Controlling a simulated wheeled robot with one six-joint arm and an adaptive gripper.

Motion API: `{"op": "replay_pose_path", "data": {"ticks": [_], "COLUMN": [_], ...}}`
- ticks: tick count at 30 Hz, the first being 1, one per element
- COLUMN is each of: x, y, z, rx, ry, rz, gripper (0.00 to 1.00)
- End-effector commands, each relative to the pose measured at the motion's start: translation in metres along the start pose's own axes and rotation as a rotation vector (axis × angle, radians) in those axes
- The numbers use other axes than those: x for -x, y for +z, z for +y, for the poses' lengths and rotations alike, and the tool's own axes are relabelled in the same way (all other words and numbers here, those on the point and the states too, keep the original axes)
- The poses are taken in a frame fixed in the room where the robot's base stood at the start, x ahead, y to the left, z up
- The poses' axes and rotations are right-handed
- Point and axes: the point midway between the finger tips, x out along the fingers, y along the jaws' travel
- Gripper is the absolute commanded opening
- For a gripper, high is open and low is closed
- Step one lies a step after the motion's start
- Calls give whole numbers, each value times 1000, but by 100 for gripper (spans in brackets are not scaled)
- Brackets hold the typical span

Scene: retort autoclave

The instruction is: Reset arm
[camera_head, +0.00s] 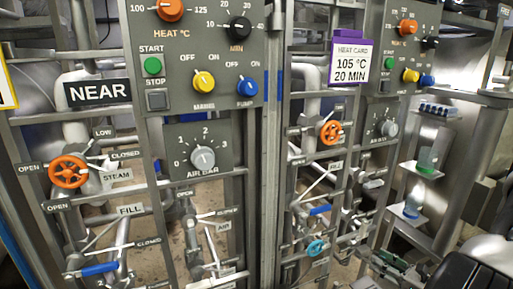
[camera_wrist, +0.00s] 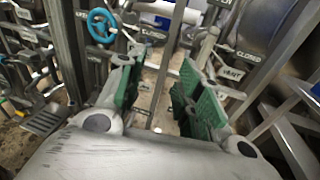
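My gripper (camera_wrist: 160,75) is open in the wrist view. Its two green-padded fingers stand well apart, and nothing is between the pads. It points toward pipework and labelled valves.
The NEAR panel (camera_head: 190,100) has knobs and buttons, with an orange steam handwheel (camera_head: 68,172) below left. A purple-framed heat card (camera_head: 350,61) hangs at the second panel. A shelf (camera_head: 422,169) holds a green-based bottle. Pipes and frame posts crowd the space around my gripper.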

Motion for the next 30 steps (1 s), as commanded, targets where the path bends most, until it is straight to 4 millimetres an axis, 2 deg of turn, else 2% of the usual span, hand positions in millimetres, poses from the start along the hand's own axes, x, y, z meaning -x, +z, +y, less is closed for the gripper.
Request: {"op": "replay_pose_path", "data": {"ticks": [1, 3, 6, 11, 15, 19, 24, 30], "x": [5, 18, 35, 63, 93, 120, 144, 156], "y": [0, 10, 29, 59, 90, 119, 160, 215], "z": [20, 46, 75, 106, 124, 129, 124, 114], "rx": [-15, 3, 65, 211, 403, 620, 928, 1321], "ry": [68, 191, 367, 626, 875, 1093, 1323, 1513], "rz": [16, 50, 102, 196, 303, 413, 550, 688], "gripper": [36, 36, 36, 36, 36, 36, 36, 36]}}
